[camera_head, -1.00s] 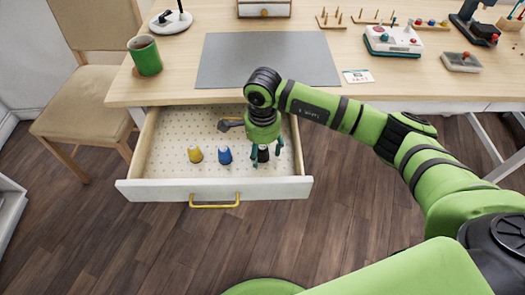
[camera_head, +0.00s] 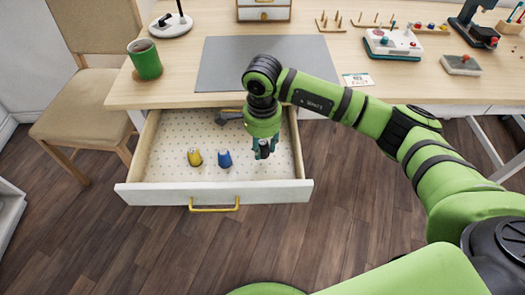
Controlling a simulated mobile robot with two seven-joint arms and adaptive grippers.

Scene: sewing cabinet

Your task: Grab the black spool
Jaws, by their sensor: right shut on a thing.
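My right gripper (camera_head: 264,150) is over the right part of the open drawer (camera_head: 160,193). It is shut on the black spool (camera_head: 264,153), of which only a small dark part shows between the fingers. The spool appears held above the drawer floor. A yellow spool (camera_head: 194,157) and a blue spool (camera_head: 224,158) stand in the drawer to the left of the gripper. My left gripper is not in view.
A dark tool (camera_head: 229,116) lies at the drawer's back, partly hidden by my arm. The desk (camera_head: 180,85) above holds a green mug (camera_head: 145,58), a grey mat (camera_head: 215,65), a white card (camera_head: 358,80) and a control box (camera_head: 393,43). A chair (camera_head: 85,100) stands at the left.

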